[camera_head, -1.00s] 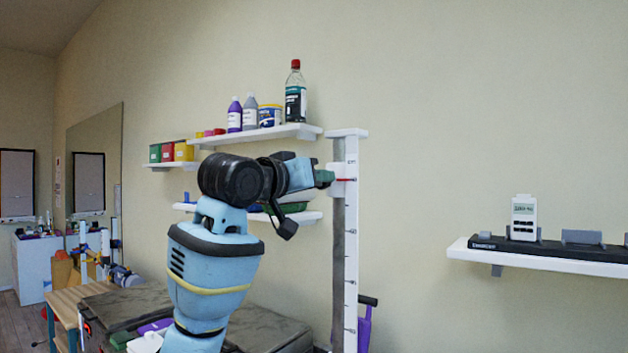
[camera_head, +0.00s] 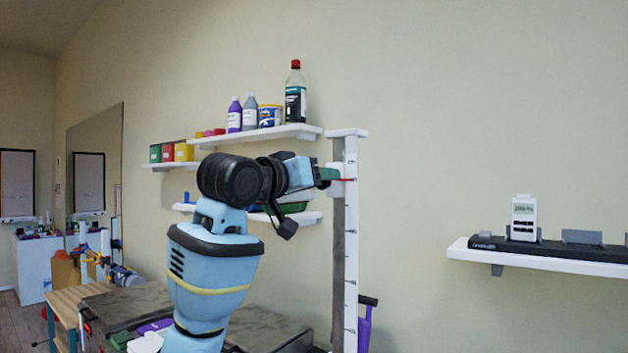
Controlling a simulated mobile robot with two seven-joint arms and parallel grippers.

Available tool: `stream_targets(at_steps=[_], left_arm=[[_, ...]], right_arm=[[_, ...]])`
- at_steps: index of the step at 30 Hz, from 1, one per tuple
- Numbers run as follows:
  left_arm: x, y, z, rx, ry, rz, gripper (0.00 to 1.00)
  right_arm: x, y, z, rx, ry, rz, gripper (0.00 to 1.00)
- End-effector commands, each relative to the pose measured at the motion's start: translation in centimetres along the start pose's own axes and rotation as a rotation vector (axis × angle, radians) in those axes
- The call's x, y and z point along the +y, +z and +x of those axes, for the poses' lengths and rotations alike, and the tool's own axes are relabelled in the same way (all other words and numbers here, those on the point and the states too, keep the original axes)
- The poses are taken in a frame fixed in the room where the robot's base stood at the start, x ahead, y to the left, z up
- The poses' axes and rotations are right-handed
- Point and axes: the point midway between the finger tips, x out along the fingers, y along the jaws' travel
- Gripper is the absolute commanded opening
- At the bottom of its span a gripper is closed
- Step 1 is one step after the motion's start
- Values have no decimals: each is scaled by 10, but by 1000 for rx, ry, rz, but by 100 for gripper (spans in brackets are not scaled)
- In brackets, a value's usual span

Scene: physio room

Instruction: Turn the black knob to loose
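A tall white post (camera_head: 350,270) with a grey side and tick marks stands against the wall. A white piece with a red line sits on its upper part. My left gripper (camera_head: 328,175), with a dark green tip, reaches that piece from the left. The tip appears to meet the piece, but I cannot tell whether it touches. I cannot make out a black knob; the gripper and arm may hide it. The finger gap does not show. My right gripper is out of view.
Shelves behind my arm hold bottles (camera_head: 296,92) and coloured boxes (camera_head: 168,152). A right-hand wall shelf (camera_head: 560,264) carries a white meter (camera_head: 524,218). A dark padded table (camera_head: 270,330) lies below. A purple object (camera_head: 365,330) stands by the post's foot. The wall between post and right shelf is clear.

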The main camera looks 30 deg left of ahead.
Motion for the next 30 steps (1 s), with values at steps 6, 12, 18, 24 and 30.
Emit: stream_targets(at_steps=[6, 12, 18, 24, 30], left_arm=[[-1, 0, -24, 3, -2, 2, 57], [0, -1, -56, 4, -1, 2, 57], [0, 0, -74, 1, -1, 0, 57], [0, 0, -77, 0, 0, 0, 57], [0, 0, -77, 0, 0, 0, 57]], right_arm=[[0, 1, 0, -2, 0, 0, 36], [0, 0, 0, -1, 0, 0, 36], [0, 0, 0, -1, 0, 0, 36], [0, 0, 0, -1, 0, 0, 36], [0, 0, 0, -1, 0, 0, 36]])
